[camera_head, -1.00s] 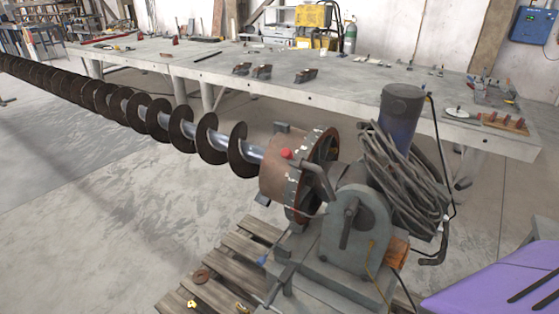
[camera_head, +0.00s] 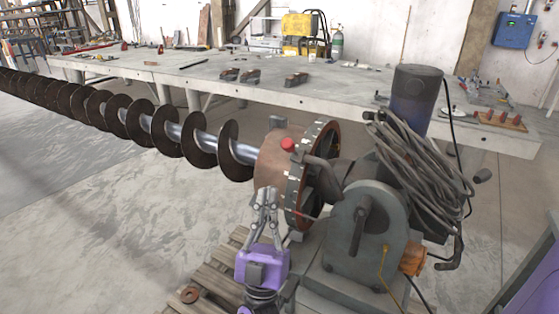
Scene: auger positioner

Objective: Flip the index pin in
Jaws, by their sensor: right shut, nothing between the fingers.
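The auger positioner stands at centre right. Its round brown chuck (camera_head: 282,160) has a toothed rim (camera_head: 300,190) and a red knob (camera_head: 288,144). A grey housing (camera_head: 362,235) with a dark crank handle (camera_head: 360,222) is to the right. The auger (camera_head: 170,132) runs from the chuck to the upper left. My right gripper (camera_head: 268,193), with a purple body, points up in front of the chuck's lower left side. Its fingers are shut and empty. I cannot clearly pick out the index pin; my gripper covers part of the area below the rim. My left gripper is not in view.
A long grey bench (camera_head: 330,92) with small tools stands behind. A dark motor (camera_head: 415,100) and coiled cable (camera_head: 425,170) sit right of the chuck. A wooden pallet (camera_head: 205,285) lies underneath. The floor at left is clear.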

